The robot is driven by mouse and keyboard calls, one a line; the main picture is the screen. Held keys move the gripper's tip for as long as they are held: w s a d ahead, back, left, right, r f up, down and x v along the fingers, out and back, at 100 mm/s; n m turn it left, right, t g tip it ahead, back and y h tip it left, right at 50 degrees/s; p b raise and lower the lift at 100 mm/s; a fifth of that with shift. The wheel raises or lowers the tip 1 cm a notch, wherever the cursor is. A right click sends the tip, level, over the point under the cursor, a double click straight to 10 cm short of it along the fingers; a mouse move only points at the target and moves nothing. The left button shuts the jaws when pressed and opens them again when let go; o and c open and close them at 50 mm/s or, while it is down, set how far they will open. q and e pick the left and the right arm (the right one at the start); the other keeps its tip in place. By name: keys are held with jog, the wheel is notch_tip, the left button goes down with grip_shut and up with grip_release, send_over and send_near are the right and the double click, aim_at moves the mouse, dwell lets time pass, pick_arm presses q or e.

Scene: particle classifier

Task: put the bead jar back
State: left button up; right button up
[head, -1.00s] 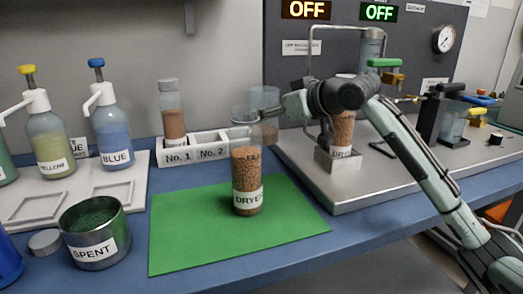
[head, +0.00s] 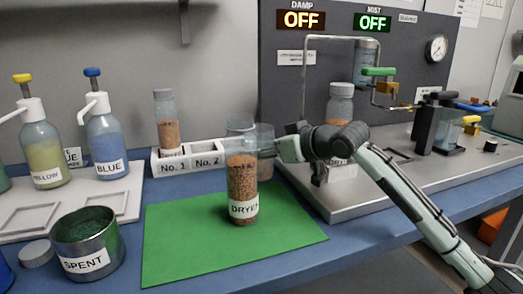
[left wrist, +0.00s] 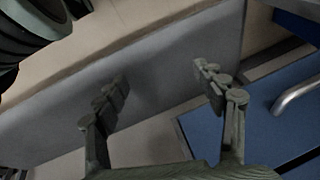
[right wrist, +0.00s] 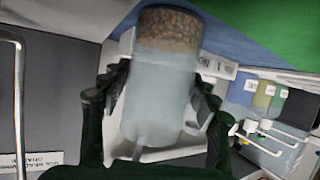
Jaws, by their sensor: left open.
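My right gripper (right wrist: 158,95) is shut around the clear upper part of a bead jar (right wrist: 168,30), whose brown beads lie at its far end. In the head view this clear jar (head: 265,145) shows partly behind a DRYER-labelled jar of brown beads (head: 242,190) on the green mat (head: 180,235). My right gripper (head: 280,150) is beside it, with its fingertips hidden. The white two-slot rack (head: 190,165) has another bead jar (head: 166,118) at No. 1. My left gripper (left wrist: 160,85) is open and empty; the head view does not show it.
A lidded jar (head: 340,103) stands on the machine's metal base at right, partly hidden by my right arm. A SPENT tin (head: 88,262) and pump bottles (head: 108,140) stand at left. The left part of the mat is clear.

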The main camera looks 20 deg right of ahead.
jog(key=shift+o, duration=1)
pick_arm(q)
jog(key=shift+d, duration=0.1)
pick_arm(e)
jog(key=shift+r, duration=0.1)
pick_arm(q)
jog(key=shift+r, duration=0.4)
pick_arm(e)
jog(key=shift+v, duration=6)
